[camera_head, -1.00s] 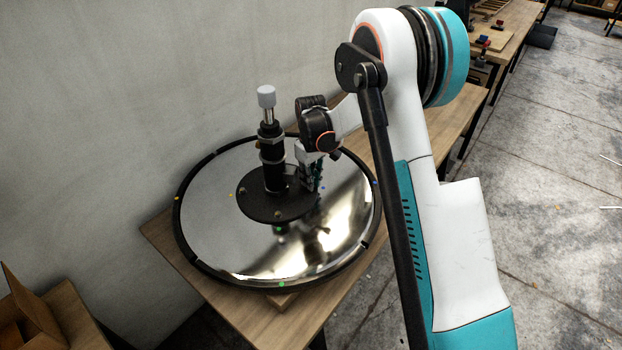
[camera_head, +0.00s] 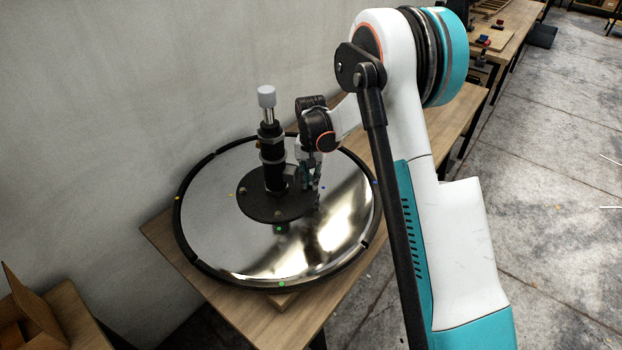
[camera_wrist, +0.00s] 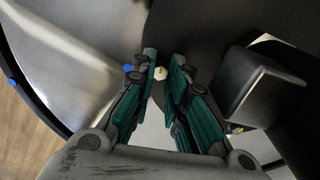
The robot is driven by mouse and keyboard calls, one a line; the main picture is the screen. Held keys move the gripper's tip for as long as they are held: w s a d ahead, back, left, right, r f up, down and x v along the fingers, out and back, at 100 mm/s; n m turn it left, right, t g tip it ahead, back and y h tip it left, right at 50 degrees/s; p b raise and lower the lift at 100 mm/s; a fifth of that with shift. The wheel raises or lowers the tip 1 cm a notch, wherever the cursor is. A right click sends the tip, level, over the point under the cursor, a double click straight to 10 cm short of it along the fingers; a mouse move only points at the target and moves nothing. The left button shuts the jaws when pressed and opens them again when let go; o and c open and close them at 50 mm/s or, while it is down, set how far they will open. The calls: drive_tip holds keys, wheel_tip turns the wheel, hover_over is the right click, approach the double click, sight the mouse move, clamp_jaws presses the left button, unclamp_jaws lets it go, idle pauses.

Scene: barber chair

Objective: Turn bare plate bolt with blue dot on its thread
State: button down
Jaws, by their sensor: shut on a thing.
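The dark round plate (camera_head: 258,209) lies at the centre of the mirror-like disc (camera_head: 215,220). In the wrist view, a small pale bolt head (camera_wrist: 161,73) sits on the dark plate (camera_wrist: 190,28) between my fingertips. A blue dot (camera_wrist: 127,68) shows just left of it, partly beside the left finger. My gripper (camera_wrist: 163,64) is shut on this bolt, pointing down at the plate. In the head view, my gripper (camera_head: 310,184) stands at the plate's right side and hides the bolt. Other bolts show at the plate's left (camera_head: 242,190) and front (camera_head: 277,213).
A black column (camera_head: 273,165) with a grey cap rises from the plate, close left of my gripper. A black block (camera_wrist: 262,88) is near the right finger. Green dots (camera_head: 282,284) and a yellow dot (camera_head: 178,198) mark other spots. A wall stands behind the wooden table (camera_head: 165,238).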

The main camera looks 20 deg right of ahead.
sight(311, 183)
drive_tip(key=m, duration=0.5)
drive_tip(key=shift+m, duration=0.3)
idle(0.4)
drive_tip(key=c, duration=1.5)
unclamp_jaws()
drive_tip(key=shift+c, duration=0.2)
wheel_tip(311, 183, up, 12)
